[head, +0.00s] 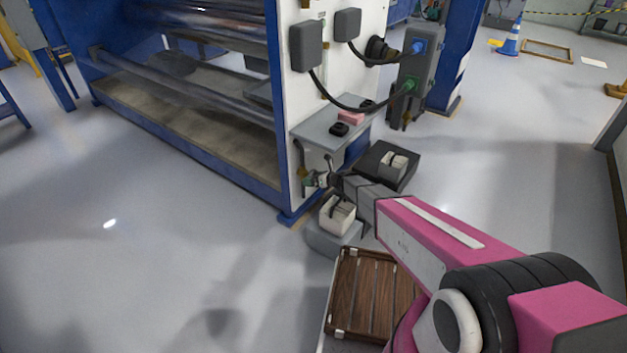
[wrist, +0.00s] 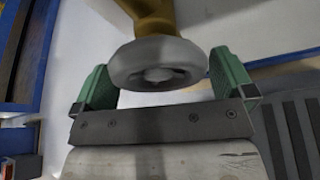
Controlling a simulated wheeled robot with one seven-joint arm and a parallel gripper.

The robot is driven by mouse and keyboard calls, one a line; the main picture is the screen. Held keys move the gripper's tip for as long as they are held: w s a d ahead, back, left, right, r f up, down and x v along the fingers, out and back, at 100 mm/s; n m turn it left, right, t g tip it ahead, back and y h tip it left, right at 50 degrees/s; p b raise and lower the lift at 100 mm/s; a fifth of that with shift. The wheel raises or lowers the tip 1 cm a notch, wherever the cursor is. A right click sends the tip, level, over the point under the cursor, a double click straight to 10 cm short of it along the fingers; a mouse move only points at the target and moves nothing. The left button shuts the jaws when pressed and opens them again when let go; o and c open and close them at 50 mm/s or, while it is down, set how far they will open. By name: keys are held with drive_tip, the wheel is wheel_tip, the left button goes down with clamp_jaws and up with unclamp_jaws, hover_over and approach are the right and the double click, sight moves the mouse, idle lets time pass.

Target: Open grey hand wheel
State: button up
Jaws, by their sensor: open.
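The grey hand wheel (wrist: 158,62) shows large in the wrist view, round, with a paler hub at its middle. It sits on a brass-coloured valve body (wrist: 155,15). My gripper (wrist: 162,85) is open, with one green finger to the left of the wheel and one to the right. The wheel lies between the fingers, and small gaps seem to show on both sides. In the head view my gripper (head: 318,180) is at the white end panel of the machine, and the wheel is too small or hidden to make out there.
A grey shelf (head: 325,138) with small black and pink items juts out just above my gripper. Below are a black box (head: 375,172), a grey box (head: 325,240) and a wooden slatted crate (head: 345,300). The floor at left is clear.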

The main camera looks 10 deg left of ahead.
drive_tip(key=c, duration=0.7)
drive_tip(key=shift+c, duration=0.2)
drive_tip(key=shift+n, duration=0.3)
drive_tip(key=n+t+h, duration=0.1)
drive_tip(key=n+t, duration=0.1)
drive_tip(key=shift+n, duration=0.3)
drive_tip(key=n+t, duration=0.2)
drive_tip(key=n, duration=0.1)
drive_tip(key=shift+w+d+n+t+h, duration=0.1)
drive_tip(key=shift+n+t+h, duration=0.2)
drive_tip(key=shift+h, duration=0.1)
drive_tip(key=n+t, duration=0.2)
drive_tip(key=n, duration=0.1)
drive_tip(key=shift+w+n, duration=0.1)
drive_tip(key=shift+n, duration=0.3)
drive_tip(key=n+t, duration=0.2)
drive_tip(key=n, duration=0.1)
drive_tip(key=shift+r+y, duration=0.15)
drive_tip(key=shift+y, duration=0.15)
drive_tip(key=shift+n, duration=0.5)
